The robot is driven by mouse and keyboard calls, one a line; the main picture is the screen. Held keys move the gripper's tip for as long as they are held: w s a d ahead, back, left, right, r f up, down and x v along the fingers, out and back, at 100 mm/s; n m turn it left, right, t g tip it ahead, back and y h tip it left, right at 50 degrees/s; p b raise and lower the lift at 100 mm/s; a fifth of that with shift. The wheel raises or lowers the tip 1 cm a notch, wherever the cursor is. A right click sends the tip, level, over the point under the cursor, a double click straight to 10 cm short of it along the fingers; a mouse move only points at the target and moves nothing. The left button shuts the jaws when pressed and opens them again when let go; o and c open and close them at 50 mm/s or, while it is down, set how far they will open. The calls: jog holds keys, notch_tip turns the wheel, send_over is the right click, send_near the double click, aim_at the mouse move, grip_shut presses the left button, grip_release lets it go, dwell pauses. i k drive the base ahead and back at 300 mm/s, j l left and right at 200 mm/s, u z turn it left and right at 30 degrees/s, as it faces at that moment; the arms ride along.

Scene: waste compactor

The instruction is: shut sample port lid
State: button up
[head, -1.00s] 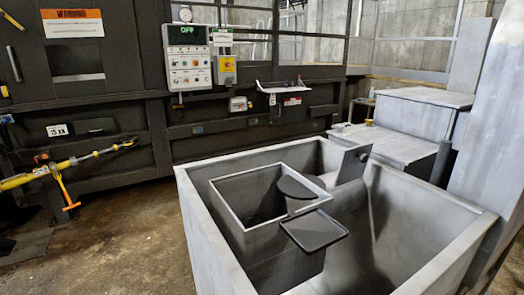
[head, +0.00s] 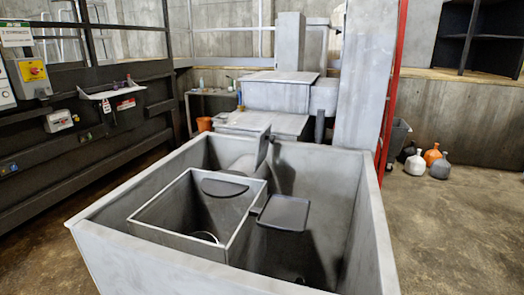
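No part is clearly marked as the sample port or its lid, so I cannot tell which it is. A large open grey hopper (head: 372,225) fills the near middle of the head view. Inside it stands a smaller open-topped box (head: 165,237). A dark flat plate (head: 285,212) sticks out from this box's right side, apart from its opening. A dark half-round plate (head: 224,188) lies at the box's far inner edge. My gripper is not in view.
A dark machine side with a switch box (head: 34,72) and small shelf (head: 110,91) runs along the left. Grey boxy equipment (head: 280,92) stands behind the hopper. Right are a red post (head: 392,85) and several jugs (head: 432,155). Floor at far right is clear.

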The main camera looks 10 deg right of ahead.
aim_at(264, 139)
jog(key=i+l+z, duration=0.45)
jog(key=l, duration=0.2)
jog(key=i+l+z, duration=0.4)
jog(key=l, duration=0.2)
